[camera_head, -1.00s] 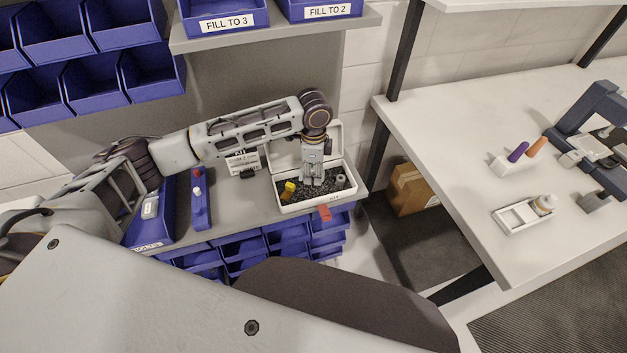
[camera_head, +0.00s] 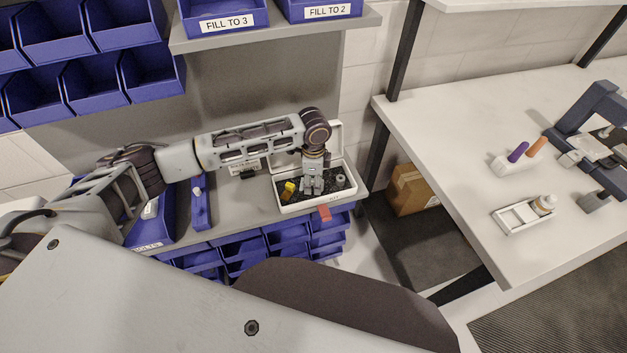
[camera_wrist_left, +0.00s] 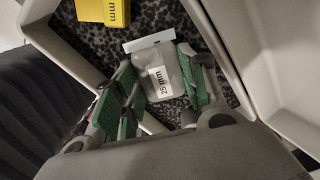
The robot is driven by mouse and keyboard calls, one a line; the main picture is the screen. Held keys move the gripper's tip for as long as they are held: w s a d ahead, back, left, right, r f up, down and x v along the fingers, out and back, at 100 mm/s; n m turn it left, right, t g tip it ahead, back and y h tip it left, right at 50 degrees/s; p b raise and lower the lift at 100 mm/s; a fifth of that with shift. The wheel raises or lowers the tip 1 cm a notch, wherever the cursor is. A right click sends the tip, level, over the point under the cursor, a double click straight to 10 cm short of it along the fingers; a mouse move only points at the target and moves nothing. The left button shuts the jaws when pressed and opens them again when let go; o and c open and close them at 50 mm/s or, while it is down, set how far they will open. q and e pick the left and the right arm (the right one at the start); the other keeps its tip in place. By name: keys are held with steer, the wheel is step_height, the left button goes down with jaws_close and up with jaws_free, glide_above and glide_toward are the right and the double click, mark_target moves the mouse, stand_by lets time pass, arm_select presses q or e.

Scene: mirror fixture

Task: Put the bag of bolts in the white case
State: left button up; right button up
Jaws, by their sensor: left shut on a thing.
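The white case (camera_head: 292,208) stands open on the grey shelf, its lid raised at the back and dark speckled foam inside. My left gripper (camera_head: 312,189) points down into the case. In the left wrist view its green-padded fingers (camera_wrist_left: 158,92) are shut on the bag of bolts (camera_wrist_left: 165,68), a translucent bag with a pale top strip and a "25 mm" label. The bag is between the fingers, over the foam; I cannot tell whether it touches it. The head view hides the bag behind the gripper. My right gripper is not in view.
A yellow item (camera_head: 289,190) lies in the case at left, and a grey round part (camera_head: 341,180) at right. A red tag (camera_head: 325,212) hangs at the case's front. A blue bin (camera_head: 150,232) and blue strip (camera_head: 200,208) are to the left. A white bench (camera_head: 450,130) stands right.

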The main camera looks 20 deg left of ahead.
arm_select(q)
steer(key=o, duration=1)
steer(key=shift+o, duration=0.2)
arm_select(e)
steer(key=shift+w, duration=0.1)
arm_select(q)
steer(key=shift+r, duration=0.1)
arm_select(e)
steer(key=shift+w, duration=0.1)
arm_select(q)
steer(key=shift+r, duration=0.6)
step_height(320, 180, up, 11)
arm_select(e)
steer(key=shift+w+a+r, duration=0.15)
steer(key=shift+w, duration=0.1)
